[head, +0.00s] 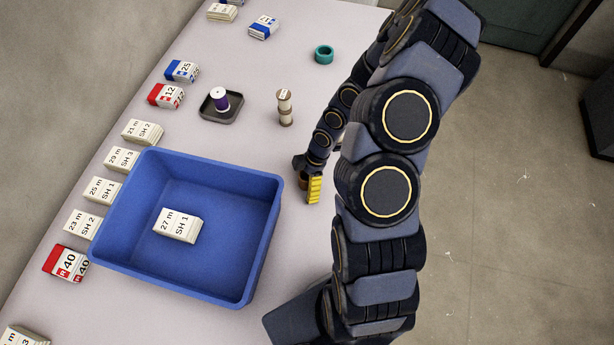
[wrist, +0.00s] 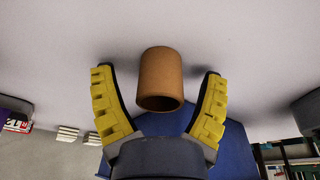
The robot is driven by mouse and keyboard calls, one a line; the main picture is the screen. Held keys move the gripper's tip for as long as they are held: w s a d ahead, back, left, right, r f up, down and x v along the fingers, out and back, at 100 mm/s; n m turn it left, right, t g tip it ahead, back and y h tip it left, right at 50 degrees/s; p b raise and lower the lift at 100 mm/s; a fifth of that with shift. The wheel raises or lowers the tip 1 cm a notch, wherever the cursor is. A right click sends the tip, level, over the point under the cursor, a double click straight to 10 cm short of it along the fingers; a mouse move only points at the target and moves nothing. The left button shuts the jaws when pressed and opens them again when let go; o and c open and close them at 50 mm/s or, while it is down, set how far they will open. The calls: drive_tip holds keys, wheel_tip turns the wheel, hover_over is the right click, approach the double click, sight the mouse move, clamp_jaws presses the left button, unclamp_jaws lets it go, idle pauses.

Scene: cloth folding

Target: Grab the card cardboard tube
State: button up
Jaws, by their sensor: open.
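The cardboard tube (wrist: 161,78) is a short, orange-brown hollow cylinder in the wrist view. It stands on the pale table between the two yellow-padded fingers of my gripper (wrist: 158,88), with a visible gap on each side. The fingers are spread and hold nothing. In the head view my gripper (head: 313,188) is low at the table, right of the blue bin, and only a small brown bit of the tube (head: 303,183) shows beside the yellow pad. My arm hides most of that area.
A blue bin (head: 135,255) holding a white labelled block (head: 177,225) stands left of my gripper. A beige spool (head: 285,108), a purple spool on a dark tray (head: 222,104) and a teal ring (head: 324,54) stand farther back. Labelled boxes line the left table edge.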

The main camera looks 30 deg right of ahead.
drive_tip(key=c, duration=0.8)
drive_tip(key=shift+c, duration=0.2)
drive_tip(key=shift+r, duration=0.15)
